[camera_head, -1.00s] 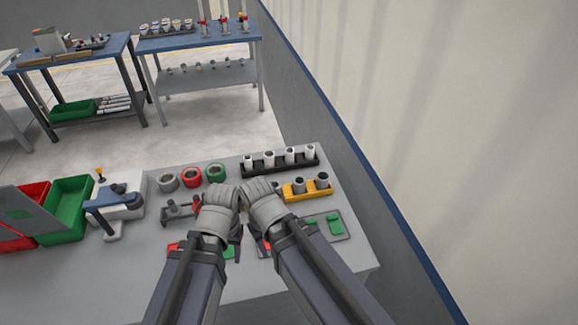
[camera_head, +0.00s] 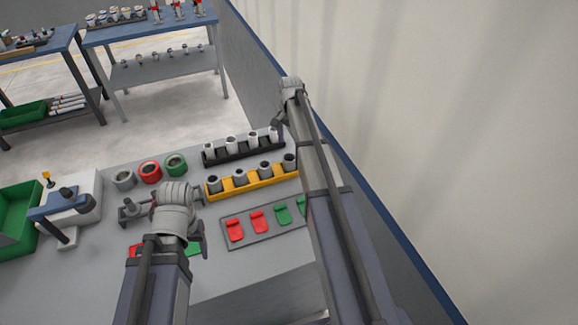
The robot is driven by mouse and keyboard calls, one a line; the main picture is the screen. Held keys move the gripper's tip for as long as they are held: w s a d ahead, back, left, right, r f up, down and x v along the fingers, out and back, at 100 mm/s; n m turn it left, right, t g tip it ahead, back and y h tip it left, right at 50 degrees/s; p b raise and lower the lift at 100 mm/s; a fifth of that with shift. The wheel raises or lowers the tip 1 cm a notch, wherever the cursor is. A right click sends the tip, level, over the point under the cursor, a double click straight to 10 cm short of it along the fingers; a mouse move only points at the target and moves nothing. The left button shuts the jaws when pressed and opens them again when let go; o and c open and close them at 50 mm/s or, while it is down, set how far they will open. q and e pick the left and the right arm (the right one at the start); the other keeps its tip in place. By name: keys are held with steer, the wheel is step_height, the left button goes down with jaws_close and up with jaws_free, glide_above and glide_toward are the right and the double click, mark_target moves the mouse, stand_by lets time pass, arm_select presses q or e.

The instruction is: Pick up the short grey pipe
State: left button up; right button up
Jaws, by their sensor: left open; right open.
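Several short grey pipes stand upright in a yellow rack (camera_head: 252,183) on the grey workbench. They include a leftmost one (camera_head: 214,185), two middle ones (camera_head: 240,178) (camera_head: 265,169) and a rightmost one (camera_head: 289,161) beside my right arm. My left gripper (camera_head: 178,222) is open, low over the bench to the left of the rack. Its fingers are partly hidden by its wrist. My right gripper (camera_head: 283,117) is open, raised beyond the right end of the racks near the wall. Its fingers are only partly visible. Neither gripper is seen touching a pipe.
A black rack (camera_head: 240,152) of white pipes stands behind the yellow one. Grey (camera_head: 124,179), red (camera_head: 150,172) and green (camera_head: 176,164) rings lie left of it. A tray (camera_head: 262,238) with red and green pieces is in front. A wall borders the right.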

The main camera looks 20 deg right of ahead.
mark_target(289, 158)
arm_select(q)
steer(key=shift+f+b, duration=4)
arm_select(e)
steer(key=shift+s+a+f, duration=0.15)
steer(key=shift+f, duration=1.85)
steer(key=shift+s+a+f, duration=0.15)
steer(key=shift+f, duration=1.85)
arm_select(q)
steer(key=shift+r, duration=0.1)
arm_select(e)
steer(key=shift+r, duration=0.1)
steer(key=shift+c, duration=0.4)
steer(key=c, duration=1.4)
arm_select(q)
steer(key=shift+r, duration=0.15)
arm_select(e)
steer(key=shift+r, duration=0.1)
arm_select(q)
step_height(289, 158, up, 10)
steer(key=p, duration=1)
arm_select(e)
step_height(289, 158, up, 10)
